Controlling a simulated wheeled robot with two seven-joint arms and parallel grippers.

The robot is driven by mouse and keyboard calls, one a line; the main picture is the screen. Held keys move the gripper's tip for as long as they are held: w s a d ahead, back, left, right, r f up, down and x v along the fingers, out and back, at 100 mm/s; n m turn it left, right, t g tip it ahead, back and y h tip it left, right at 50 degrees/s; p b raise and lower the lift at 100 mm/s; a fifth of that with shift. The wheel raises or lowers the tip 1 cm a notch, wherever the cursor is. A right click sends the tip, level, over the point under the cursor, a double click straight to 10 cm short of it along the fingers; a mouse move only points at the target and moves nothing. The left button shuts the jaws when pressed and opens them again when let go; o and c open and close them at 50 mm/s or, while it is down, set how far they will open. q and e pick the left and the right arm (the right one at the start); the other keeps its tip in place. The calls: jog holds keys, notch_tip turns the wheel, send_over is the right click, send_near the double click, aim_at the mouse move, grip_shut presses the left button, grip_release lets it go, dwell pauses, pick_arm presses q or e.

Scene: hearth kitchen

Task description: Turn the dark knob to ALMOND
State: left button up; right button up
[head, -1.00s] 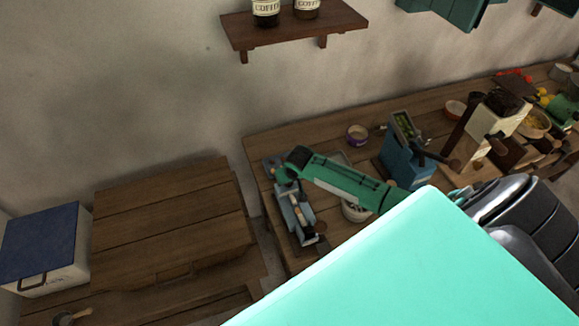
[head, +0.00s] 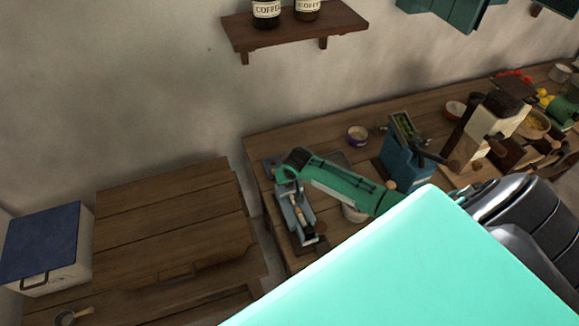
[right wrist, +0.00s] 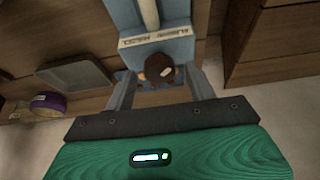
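The dark knob (right wrist: 160,70) shows in the right wrist view as a brown round top with a pale mark. It sits at the end of a light blue device (right wrist: 177,48), beside a pale label plate (right wrist: 157,37) whose small words I cannot read surely. My right gripper (right wrist: 161,92) is open, with one grey finger on each side of the knob and visible gaps between. In the head view the green right arm reaches over the blue-grey device (head: 298,215) at the counter's left end; the knob is hidden there. My left gripper is not in view.
A dark tray (head: 341,160) and a purple bowl (head: 357,134) lie right of the device. A blue box (head: 404,158) and a cream grinder (head: 497,125) stand farther right. A wooden chest (head: 172,215) stands left, across a gap. A large teal surface hides the foreground.

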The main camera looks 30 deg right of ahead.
jog(key=b+v, duration=0.3)
jog(key=v, duration=1.1)
jog(key=shift+b, duration=0.4)
jog(key=shift+f, duration=0.1)
